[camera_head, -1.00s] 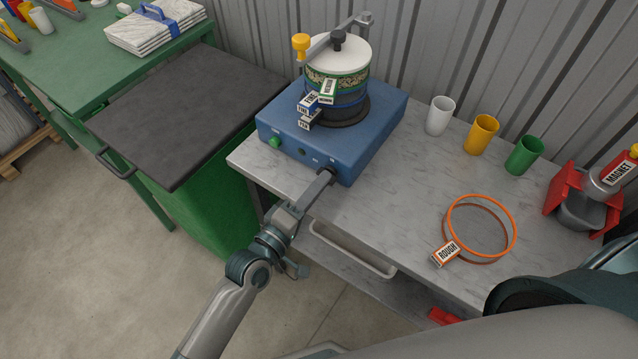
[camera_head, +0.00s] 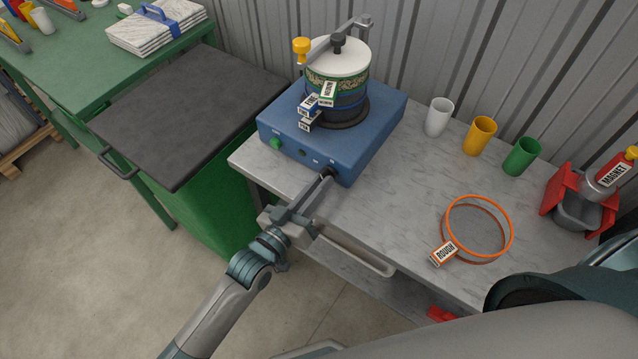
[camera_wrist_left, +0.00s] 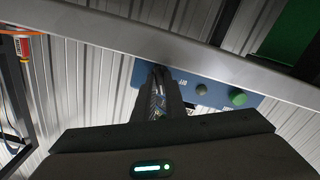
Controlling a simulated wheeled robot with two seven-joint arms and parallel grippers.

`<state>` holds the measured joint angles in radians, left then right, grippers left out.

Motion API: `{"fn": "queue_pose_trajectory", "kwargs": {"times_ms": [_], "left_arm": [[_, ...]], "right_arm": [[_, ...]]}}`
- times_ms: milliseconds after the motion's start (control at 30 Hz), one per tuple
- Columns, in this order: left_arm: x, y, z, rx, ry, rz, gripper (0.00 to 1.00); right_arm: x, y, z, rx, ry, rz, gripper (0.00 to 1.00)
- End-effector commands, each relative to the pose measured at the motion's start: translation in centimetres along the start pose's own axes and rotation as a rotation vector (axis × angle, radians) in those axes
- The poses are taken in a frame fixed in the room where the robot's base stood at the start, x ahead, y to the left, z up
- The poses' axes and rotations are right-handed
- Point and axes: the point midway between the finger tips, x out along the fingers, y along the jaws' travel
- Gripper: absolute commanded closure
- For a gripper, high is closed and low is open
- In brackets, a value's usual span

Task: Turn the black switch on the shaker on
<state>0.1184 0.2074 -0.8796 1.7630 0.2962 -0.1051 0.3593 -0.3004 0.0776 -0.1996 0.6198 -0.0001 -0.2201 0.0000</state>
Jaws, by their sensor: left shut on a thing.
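The blue shaker (camera_head: 350,140) stands on the marble-topped bench with a stack of sieves (camera_head: 338,80) clamped on it. Its front face carries a green button (camera_head: 276,144), a small dark knob (camera_head: 302,153) and, at the right end, the black switch (camera_head: 326,172). My left gripper (camera_head: 325,175) reaches up from the lower left and is shut on the black switch, its fingers covering most of it. In the left wrist view the fingertips (camera_wrist_left: 160,74) meet at the blue front, left of the dark knob (camera_wrist_left: 201,89) and green button (camera_wrist_left: 238,97). My right gripper is not in view.
White (camera_head: 438,117), yellow (camera_head: 479,136) and green (camera_head: 522,156) cups stand along the wall. An orange sieve ring (camera_head: 478,228) tagged ROUGH lies on the bench (camera_head: 385,205). A dark-topped green cabinet (camera_head: 190,110) stands left.

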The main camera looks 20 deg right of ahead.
Motion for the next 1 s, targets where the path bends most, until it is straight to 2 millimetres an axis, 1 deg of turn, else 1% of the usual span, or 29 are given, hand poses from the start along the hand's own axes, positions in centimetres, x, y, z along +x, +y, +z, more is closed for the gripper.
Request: {"fn": "queue_pose_trajectory", "kwargs": {"times_ms": [200, 500, 700, 1000], "left_arm": [[-0.01, -0.01, -0.09, 0.195, -0.001, 0.0, 1.0], [0.0, -0.03, -0.08, 0.383, 0.0, 0.0, 1.0], [0.0, -0.04, -0.06, 0.437, 0.0, 0.0, 1.0], [0.0, -0.04, -0.05, 0.449, 0.001, 0.0, 1.0]], "right_arm": [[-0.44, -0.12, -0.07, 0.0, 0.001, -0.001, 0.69], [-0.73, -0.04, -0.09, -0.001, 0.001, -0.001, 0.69], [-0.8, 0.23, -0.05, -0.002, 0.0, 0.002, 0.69], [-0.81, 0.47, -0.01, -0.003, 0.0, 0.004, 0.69]]}}
